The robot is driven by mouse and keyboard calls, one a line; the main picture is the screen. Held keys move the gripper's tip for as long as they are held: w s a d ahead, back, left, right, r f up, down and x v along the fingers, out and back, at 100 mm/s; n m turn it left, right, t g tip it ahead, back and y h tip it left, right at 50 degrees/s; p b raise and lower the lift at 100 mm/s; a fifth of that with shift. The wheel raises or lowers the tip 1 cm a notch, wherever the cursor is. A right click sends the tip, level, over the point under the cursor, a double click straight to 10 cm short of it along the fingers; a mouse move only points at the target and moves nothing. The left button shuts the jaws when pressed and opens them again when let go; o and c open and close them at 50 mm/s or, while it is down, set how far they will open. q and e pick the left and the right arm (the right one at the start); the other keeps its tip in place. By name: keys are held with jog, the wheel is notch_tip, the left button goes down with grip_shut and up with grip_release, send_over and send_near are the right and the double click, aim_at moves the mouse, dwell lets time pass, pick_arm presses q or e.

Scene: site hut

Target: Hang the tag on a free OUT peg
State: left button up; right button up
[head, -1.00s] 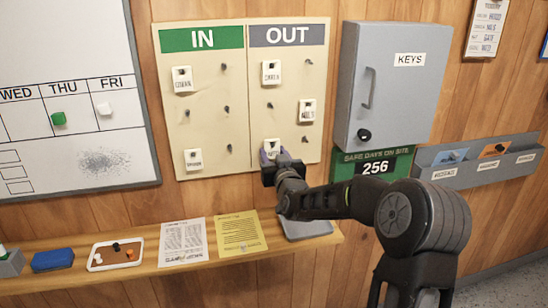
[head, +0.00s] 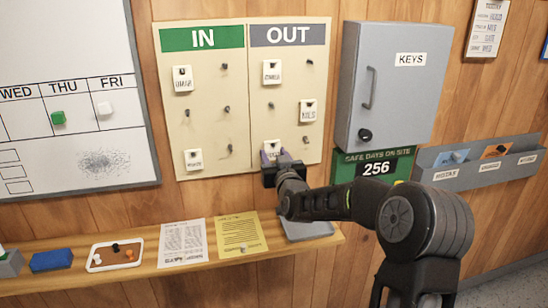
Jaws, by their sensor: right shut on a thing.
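The peg board (head: 245,110) has a green IN header (head: 202,38) and a grey OUT header (head: 288,35). My right gripper (head: 272,162) is at the bottom of the OUT side, shut on a white tag (head: 272,147) by its lower part. The tag is upright against the board at the lower left OUT peg; whether the peg passes through its hole I cannot tell. Other OUT tags hang at the upper left (head: 272,72) and middle right (head: 308,111). Bare OUT pegs show at the upper right (head: 309,62), middle left (head: 270,105) and lower right (head: 305,139). My left gripper is out of view.
IN tags hang at the upper left (head: 182,79) and lower left (head: 193,160). A grey key cabinet (head: 385,90) stands out right of the board. Below runs a wooden shelf (head: 150,267) with papers, a small tray (head: 115,254) and a blue block (head: 52,261).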

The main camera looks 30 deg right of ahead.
dwell(0.7)
jog(key=o, duration=1.2)
jog(key=b+v, duration=0.2)
jog(key=v, duration=0.5)
jog(key=shift+s+a+f+b, duration=0.1)
jog(key=shift+s+a+b, duration=0.05)
jog(key=shift+s+b, duration=0.25)
